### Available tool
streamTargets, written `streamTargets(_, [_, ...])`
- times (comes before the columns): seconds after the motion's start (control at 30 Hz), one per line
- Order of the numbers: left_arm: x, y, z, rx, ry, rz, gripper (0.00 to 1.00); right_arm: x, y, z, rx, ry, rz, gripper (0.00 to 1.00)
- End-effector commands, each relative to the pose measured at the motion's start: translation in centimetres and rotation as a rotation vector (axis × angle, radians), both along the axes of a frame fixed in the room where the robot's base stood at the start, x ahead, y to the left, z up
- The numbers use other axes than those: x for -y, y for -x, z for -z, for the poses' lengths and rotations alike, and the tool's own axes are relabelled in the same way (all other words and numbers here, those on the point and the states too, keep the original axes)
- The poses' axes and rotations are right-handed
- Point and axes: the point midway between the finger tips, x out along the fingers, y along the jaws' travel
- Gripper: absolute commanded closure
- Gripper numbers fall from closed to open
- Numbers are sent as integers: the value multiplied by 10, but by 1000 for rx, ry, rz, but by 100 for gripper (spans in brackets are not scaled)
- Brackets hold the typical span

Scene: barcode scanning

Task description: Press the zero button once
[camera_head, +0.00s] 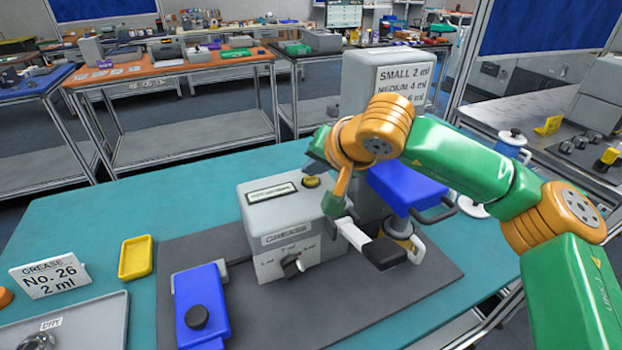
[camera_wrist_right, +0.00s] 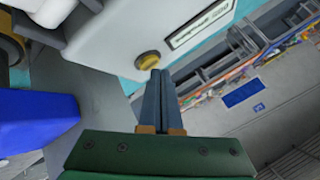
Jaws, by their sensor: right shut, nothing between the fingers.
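A grey box labelled GREASE (camera_head: 262,255) stands on the dark mat, with a small display (camera_head: 271,191) and a round yellow button (camera_head: 311,182) on its top. In the right wrist view the yellow button (camera_wrist_right: 148,60) sits beside the display (camera_wrist_right: 200,22). My right gripper (camera_head: 318,156) is above the box's back right corner, near the button. Its two fingers (camera_wrist_right: 158,74) are shut together and empty, their tips just short of the button in that picture; I cannot tell whether they touch it. No writing is readable on the button. My left gripper is not in view.
A blue device with a black knob (camera_head: 197,317) lies left of the box. A yellow tray (camera_head: 135,258), a grease card (camera_head: 50,281) and a grey tray (camera_head: 85,318) are farther left. A grey unit with a volume sign (camera_head: 403,82) and a blue part (camera_head: 408,188) stand at the right.

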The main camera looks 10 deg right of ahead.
Motion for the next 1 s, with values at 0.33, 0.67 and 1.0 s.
streamTargets(0.33, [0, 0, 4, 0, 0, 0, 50, 0, 0, 4, 0, 0, 0, 100])
streamTargets(0.67, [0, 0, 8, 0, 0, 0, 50, 0, 0, 8, 0, 0, 0, 100])
streamTargets(1.0, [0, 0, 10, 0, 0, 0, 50, 0, 0, 9, -1, 0, 0, 100])
